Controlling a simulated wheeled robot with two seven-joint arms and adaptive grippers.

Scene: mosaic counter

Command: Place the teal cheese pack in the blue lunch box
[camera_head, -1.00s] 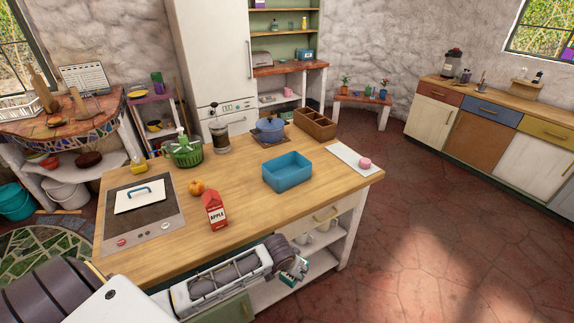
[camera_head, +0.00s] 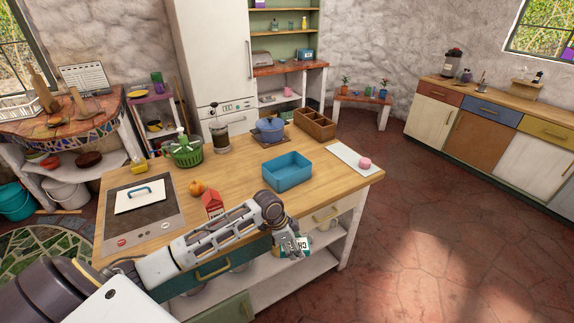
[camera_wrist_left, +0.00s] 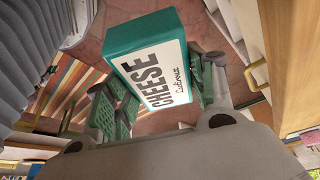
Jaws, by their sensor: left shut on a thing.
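The teal cheese pack (camera_wrist_left: 155,62) with a white "CHEESE" label is held between the green-padded fingers of my left gripper (camera_wrist_left: 160,100) in the left wrist view. In the head view the gripper (camera_head: 290,250) hangs in front of the island's near edge, with the pack (camera_head: 298,244) at its tip, below counter height. The blue lunch box (camera_head: 288,172) is open on the wooden counter, above and behind the gripper in the picture. No contents show in it. My right gripper is not in view.
A red apple carton (camera_head: 213,204), partly hidden by my left arm, and an orange (camera_head: 197,188) stand left of the box. A pink item lies on a white board (camera_head: 347,157) to its right. A blue pot (camera_head: 270,129) and a wooden crate (camera_head: 315,124) stand behind.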

